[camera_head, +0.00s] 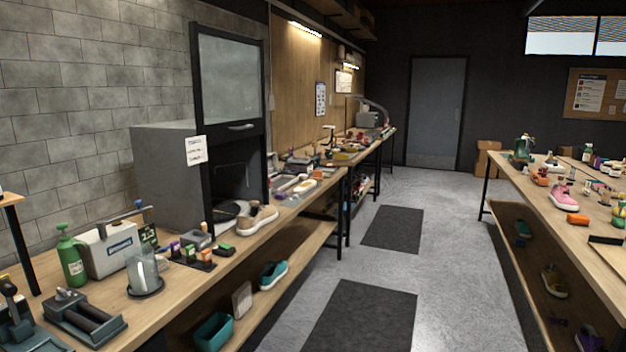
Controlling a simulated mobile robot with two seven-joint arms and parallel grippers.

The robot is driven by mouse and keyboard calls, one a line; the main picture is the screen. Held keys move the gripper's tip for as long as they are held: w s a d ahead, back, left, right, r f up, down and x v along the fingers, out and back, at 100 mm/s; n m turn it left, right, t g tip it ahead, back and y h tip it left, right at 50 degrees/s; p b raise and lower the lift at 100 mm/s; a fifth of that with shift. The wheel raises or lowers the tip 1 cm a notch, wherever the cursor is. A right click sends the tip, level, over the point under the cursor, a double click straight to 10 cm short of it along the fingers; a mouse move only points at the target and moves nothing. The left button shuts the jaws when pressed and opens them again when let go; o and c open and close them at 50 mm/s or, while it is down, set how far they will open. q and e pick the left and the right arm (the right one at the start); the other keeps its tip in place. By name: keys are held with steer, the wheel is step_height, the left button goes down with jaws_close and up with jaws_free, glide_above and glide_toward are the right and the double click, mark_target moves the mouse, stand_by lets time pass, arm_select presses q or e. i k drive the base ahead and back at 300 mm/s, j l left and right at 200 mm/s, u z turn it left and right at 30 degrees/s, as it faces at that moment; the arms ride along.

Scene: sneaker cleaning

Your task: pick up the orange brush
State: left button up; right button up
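An orange block-like thing (578,219) lies near the inner edge of the right-hand table; it may be the orange brush, but it is too small to tell. Another orange item (541,181) sits farther back on the same table, and I cannot tell what it is. On the left bench, a dark holder (196,263) bears several small items, some with orange or green parts. Neither of my grippers shows in the head view.
The left bench (190,290) carries a green spray bottle (73,258), a glass jar (143,275), a beige sneaker (257,220) and a grey cabinet (168,175). A pink sneaker (564,197) is on the right table (535,205). The aisle with dark mats (360,318) is clear.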

mark_target(318, 177)
steer(key=i+l+z, duration=0.1)
steer(key=i+z, duration=0.35)
steer(key=i, duration=3.4)
steer(key=i+l+u, duration=0.1)
steer(key=i, duration=0.3)
steer(key=i+l+u, duration=0.1)
steer(key=i, duration=0.3)
steer(key=i+l+u, duration=0.1)
steer(key=i, duration=0.3)
